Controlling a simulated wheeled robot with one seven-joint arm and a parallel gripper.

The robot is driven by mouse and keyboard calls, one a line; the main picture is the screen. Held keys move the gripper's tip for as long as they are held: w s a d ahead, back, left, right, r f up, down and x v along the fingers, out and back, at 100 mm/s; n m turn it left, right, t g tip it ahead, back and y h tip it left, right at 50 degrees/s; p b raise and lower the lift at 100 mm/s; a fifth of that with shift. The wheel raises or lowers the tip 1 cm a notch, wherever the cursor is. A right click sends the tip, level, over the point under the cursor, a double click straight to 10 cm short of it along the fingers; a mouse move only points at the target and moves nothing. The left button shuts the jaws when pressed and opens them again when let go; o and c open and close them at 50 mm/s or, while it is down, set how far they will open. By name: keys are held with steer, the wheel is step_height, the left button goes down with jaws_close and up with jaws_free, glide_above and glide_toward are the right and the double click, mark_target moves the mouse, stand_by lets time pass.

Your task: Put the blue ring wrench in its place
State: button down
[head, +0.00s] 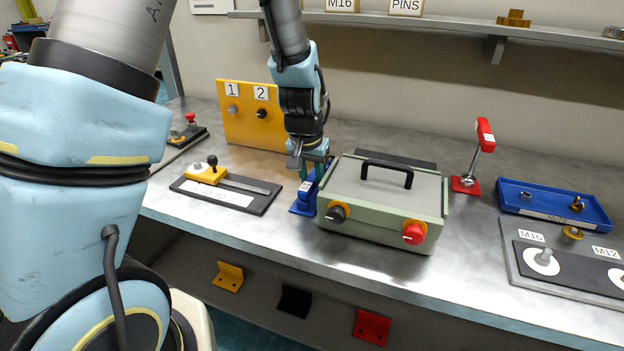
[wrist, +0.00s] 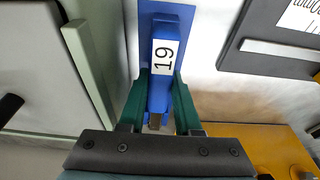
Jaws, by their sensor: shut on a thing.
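My gripper (head: 308,163) points down behind the left side of the green-grey box. In the wrist view its two green fingers (wrist: 161,98) stand on either side of a narrow blue part with a white label reading 19, and are shut on it. I take this part for the blue ring wrench (wrist: 159,92). A blue base plate (wrist: 195,40) shows beyond it; in the head view this blue stand (head: 300,208) is on the bench against the box's left side. I cannot tell where wrench and stand meet, or whether the wrench is seated. No ring end is clearly visible.
The box (head: 372,212) with a black handle and two knobs is close on the right. A dark plate with a yellow slider (head: 207,174) lies to the left. A yellow panel marked 1 and 2 (head: 248,125) stands behind. A red-handled lever (head: 485,135) and a blue tray (head: 550,218) are farther right.

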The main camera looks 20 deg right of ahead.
steer(key=shift+f, duration=0.15)
stand_by(0.3)
steer(key=c, duration=0.5)
jaws_free()
step_height(320, 180, up, 7)
steer(key=p, duration=0.5)
steer(key=shift+p, duration=0.3)
steer(key=s+a+r+n, duration=0.1)
steer(key=a+r+n, duration=0.1)
steer(key=a, duration=0.8)
steer(key=s+a+r+n+y, duration=0.1)
steer(key=a+r+n, duration=0.2)
steer(key=a, duration=0.7)
steer(key=s+a+r+n, duration=0.2)
steer(key=a, duration=0.8)
steer(key=shift+a+r+y, duration=0.1)
steer(key=shift+r+y, duration=0.15)
steer(key=shift+y, duration=0.15)
